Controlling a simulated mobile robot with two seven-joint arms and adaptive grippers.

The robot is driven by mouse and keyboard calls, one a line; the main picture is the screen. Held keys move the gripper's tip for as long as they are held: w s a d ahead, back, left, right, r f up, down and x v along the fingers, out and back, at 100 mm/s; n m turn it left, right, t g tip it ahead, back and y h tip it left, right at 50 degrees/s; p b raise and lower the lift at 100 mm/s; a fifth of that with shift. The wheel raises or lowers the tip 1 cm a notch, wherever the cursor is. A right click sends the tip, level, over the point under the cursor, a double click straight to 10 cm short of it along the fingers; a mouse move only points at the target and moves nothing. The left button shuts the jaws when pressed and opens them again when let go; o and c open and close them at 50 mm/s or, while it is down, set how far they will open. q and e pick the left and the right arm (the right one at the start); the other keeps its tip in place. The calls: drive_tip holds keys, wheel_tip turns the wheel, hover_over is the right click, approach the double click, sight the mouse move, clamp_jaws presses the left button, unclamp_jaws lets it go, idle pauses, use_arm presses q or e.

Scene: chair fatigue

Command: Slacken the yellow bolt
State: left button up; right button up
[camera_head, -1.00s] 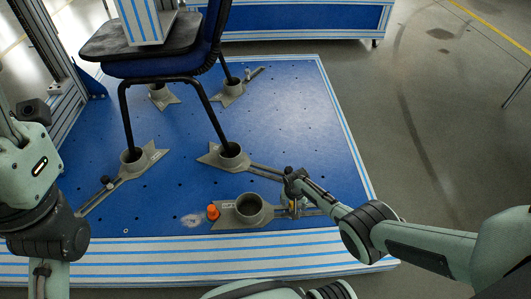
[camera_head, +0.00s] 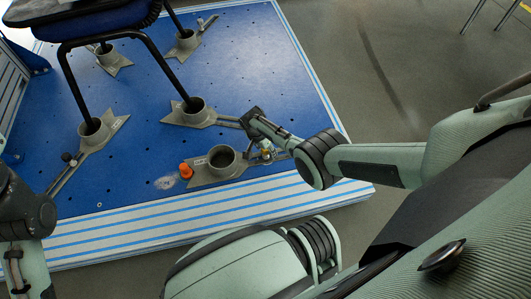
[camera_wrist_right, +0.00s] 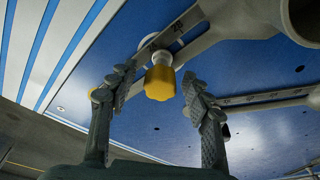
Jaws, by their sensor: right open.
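The yellow bolt (camera_wrist_right: 160,82) has a lobed knob head and sits in a slotted grey bracket (camera_wrist_right: 192,35) in the right wrist view. In the head view the bolt (camera_head: 265,154) is a small yellow spot beside the front grey cup (camera_head: 222,161). My right gripper (camera_wrist_right: 156,78) is open, one finger on each side of the bolt, with visible gaps. In the head view my right gripper (camera_head: 257,130) is over the bracket by the bolt and partly hides it. My left arm shows at the left edge, but its gripper is out of view.
An orange knob (camera_head: 186,171) stands left of the front cup. A chair (camera_head: 90,20) rests its legs in other grey cups on the blue perforated platform (camera_head: 140,160). Its striped front edge (camera_head: 150,226) is below. Grey floor lies to the right.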

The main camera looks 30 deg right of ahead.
drive_tip(key=shift+w+f+m+b, duration=0.1)
drive_tip(key=shift+f+m+b, duration=0.05)
drive_tip(key=shift+m+b, duration=0.6)
drive_tip(key=shift+m+g+b, duration=0.35)
drive_tip(key=shift+m+g, duration=0.05)
drive_tip(key=shift+m, duration=0.85)
